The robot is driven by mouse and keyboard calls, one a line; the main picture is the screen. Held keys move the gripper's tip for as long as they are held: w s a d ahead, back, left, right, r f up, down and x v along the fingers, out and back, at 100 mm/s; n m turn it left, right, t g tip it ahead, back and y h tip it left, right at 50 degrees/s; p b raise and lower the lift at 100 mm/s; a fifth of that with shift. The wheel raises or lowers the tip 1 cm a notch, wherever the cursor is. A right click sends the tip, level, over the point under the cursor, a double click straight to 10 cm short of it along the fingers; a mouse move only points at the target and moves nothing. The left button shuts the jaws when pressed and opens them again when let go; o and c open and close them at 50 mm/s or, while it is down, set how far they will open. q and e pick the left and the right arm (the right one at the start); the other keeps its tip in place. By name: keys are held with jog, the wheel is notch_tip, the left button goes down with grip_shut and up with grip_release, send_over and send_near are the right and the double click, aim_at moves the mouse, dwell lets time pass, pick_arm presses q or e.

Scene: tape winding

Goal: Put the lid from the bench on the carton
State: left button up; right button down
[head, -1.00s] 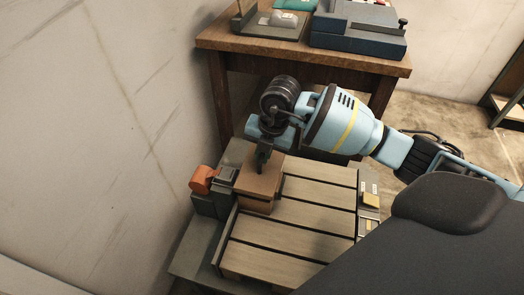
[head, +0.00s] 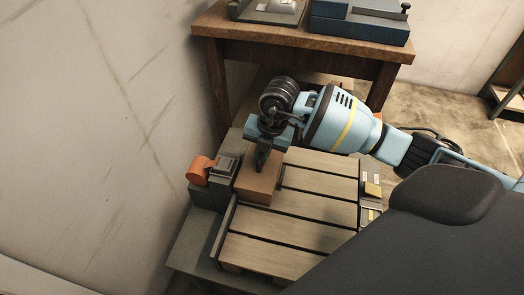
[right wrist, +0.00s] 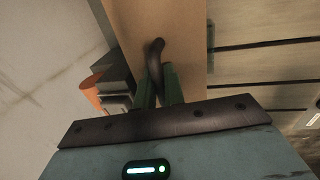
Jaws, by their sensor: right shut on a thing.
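The brown carton (head: 257,190) stands on the slatted wooden platform (head: 290,215), at its left side. My right gripper (head: 262,160) is right above the carton, pointing down. In the right wrist view its two green fingers (right wrist: 160,85) are shut on a dark curved handle (right wrist: 155,52) over a flat brown surface (right wrist: 185,25), which looks like the lid. The lid's edge is hard to make out from the carton, so I cannot tell if it touches all round. My left gripper is out of view.
An orange roll (head: 201,169) on a dark grey unit (head: 211,190) stands close to the carton's left. A wooden bench (head: 300,44) with grey and blue equipment stands behind. A wall (head: 90,130) rises at left. The platform's right part is clear.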

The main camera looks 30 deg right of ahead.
dwell(0.3)
jog(key=shift+p, duration=0.3)
dwell(0.6)
jog(key=shift+p, duration=0.3)
dwell(0.3)
jog(key=c, duration=1.4)
grip_release()
